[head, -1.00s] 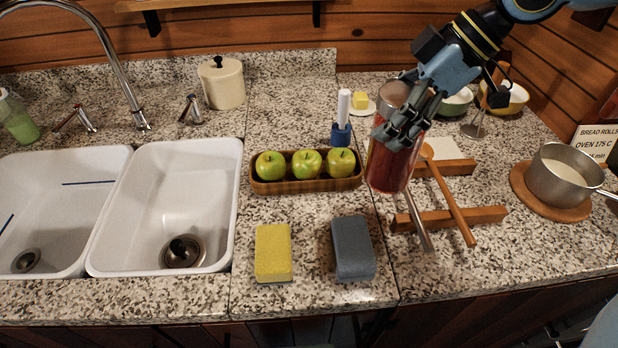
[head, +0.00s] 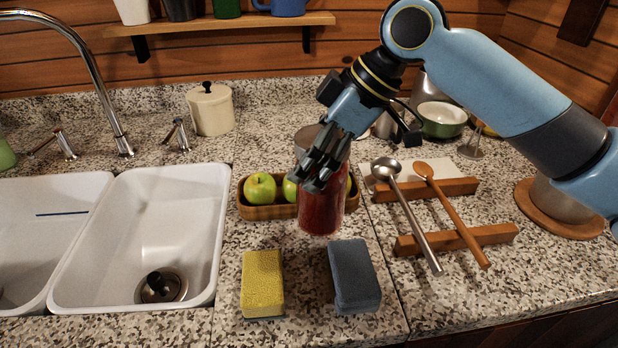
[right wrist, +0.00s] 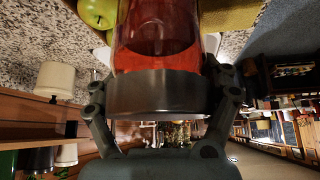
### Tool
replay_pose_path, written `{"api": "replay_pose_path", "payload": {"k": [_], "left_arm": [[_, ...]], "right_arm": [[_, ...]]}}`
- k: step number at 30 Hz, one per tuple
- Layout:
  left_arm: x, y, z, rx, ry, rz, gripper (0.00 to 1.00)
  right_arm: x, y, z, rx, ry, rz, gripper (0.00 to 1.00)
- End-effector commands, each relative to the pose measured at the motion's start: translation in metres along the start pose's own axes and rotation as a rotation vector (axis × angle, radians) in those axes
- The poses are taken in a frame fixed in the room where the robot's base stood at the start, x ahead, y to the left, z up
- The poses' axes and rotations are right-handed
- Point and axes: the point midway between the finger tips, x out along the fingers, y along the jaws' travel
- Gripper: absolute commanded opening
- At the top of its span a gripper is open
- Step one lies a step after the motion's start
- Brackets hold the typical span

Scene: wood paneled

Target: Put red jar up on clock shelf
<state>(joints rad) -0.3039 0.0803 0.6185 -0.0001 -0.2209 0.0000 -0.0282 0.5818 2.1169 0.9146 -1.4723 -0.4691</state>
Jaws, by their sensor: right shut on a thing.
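The red jar (head: 321,208) is a clear jar with red contents and a grey metal lid. My right gripper (head: 322,165) is shut on it near the lid and holds it in front of the apple tray, seemingly above the counter. In the right wrist view the fingers (right wrist: 158,95) sit on both sides of the lid, with the red jar (right wrist: 155,45) beyond. A wooden wall shelf (head: 220,24) at the top carries cups and a blue mug; no clock shows on the part in view. My left gripper is not in view.
A wooden tray (head: 262,212) of green apples (head: 260,187) is behind the jar. A yellow sponge (head: 262,283) and a grey-blue sponge (head: 354,276) lie in front. A ladle (head: 408,215) and wooden spoon (head: 452,213) rest at right. The sink (head: 150,235) is at left.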

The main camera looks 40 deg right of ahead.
Motion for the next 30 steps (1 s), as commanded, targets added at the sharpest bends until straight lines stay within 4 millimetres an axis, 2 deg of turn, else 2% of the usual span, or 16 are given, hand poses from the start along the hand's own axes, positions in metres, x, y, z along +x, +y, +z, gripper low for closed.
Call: {"api": "replay_pose_path", "payload": {"k": [9,20,21,26,30], "left_arm": [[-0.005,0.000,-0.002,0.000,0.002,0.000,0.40],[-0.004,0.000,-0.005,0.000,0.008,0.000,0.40],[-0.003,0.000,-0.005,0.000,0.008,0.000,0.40],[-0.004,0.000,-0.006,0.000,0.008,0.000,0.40],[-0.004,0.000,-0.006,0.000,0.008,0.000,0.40]], "right_arm": [[0.032,-0.001,0.020,0.002,0.000,-0.002,0.23],[0.036,0.000,0.022,-0.001,0.001,0.000,0.23],[0.036,0.000,0.024,0.000,-0.001,0.000,0.79],[0.036,0.000,0.023,0.000,-0.001,0.000,1.00],[0.036,0.000,0.023,0.000,-0.001,0.000,1.00]]}}
